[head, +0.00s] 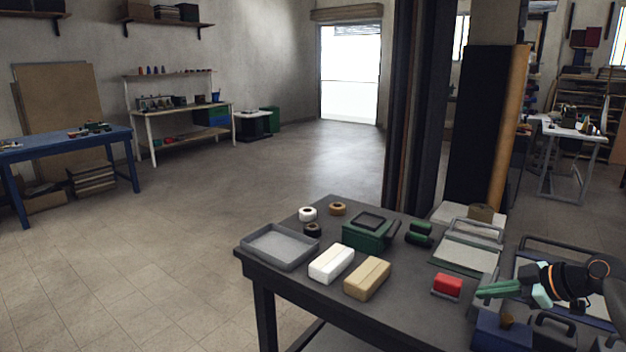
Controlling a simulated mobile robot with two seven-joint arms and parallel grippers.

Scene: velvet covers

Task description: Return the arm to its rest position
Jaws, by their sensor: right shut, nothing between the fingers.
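My right gripper (484,291) comes in from the right edge, over the right part of the dark worktable (410,316). Its green fingers point left and are shut with nothing between them. The fingertips are close to a red block (447,285) on a small grey base; I cannot tell how high above the table they are. My left gripper does not show.
The table holds a grey tray (306,253), a white block (331,263), a tan block (367,278), a green box (366,236), tape rolls and a blue box (502,331) close below the gripper. Dark upright panels (480,130) stand behind. Open floor lies left.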

